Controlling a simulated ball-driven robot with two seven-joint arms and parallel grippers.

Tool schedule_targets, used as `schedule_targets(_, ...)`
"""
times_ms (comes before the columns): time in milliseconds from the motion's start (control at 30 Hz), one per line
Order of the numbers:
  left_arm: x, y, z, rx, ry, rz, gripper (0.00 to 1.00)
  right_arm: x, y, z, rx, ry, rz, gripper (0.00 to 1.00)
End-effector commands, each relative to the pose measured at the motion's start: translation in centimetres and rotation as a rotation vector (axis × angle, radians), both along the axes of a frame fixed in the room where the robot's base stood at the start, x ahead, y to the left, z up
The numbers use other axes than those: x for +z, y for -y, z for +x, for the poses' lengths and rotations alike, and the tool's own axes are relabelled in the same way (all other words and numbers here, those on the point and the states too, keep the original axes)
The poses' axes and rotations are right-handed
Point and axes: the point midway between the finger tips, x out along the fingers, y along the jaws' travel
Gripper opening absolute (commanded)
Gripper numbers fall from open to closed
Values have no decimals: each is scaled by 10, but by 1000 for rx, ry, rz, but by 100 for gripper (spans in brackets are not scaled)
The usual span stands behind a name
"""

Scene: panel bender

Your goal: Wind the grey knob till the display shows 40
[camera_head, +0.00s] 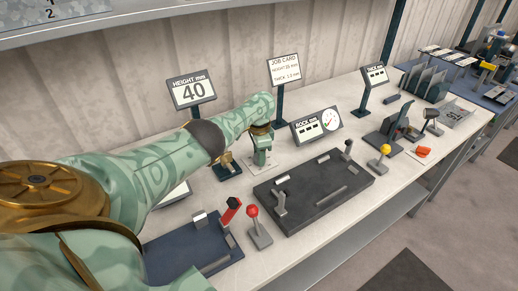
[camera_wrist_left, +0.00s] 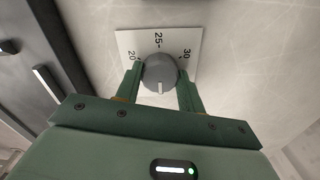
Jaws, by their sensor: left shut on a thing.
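The grey knob (camera_wrist_left: 160,72) sits on a white dial plate (camera_wrist_left: 158,42) marked 20, 25 and 30 in the left wrist view. My left gripper (camera_wrist_left: 160,80) has its green fingers on both sides of the knob and is shut on it. The knob's white pointer line faces the gripper's palm. In the head view my left gripper (camera_head: 262,147) reaches down onto the bench and hides the knob. The height display (camera_head: 192,92) behind it reads 40. My right gripper is not in view.
A job card (camera_head: 284,69) and a Rock mm display with a gauge (camera_head: 317,126) stand nearby. A dark plate (camera_head: 330,198) with clamps lies right of the gripper. A red-ball lever (camera_head: 257,225) and a yellow-ball lever (camera_head: 384,151) stand up from the bench.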

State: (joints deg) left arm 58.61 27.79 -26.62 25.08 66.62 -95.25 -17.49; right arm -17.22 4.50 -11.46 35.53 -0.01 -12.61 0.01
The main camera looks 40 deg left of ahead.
Motion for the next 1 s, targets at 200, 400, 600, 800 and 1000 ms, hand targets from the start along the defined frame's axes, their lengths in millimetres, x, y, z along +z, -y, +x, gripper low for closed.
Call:
schedule_targets(200, 0, 1, 1, 3, 2, -2, 16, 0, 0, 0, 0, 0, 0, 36)
schedule_targets(400, 0, 1, 1, 2, 2, -2, 55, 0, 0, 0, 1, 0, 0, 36)
schedule_targets(600, 0, 1, 0, 2, 2, -1, 60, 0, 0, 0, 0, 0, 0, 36)
schedule_targets(800, 9, 0, 1, 1, 3, -2, 60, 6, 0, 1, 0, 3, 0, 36)
schedule_targets(1000, 56, 1, 1, 1, 7, -2, 60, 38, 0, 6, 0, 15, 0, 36)
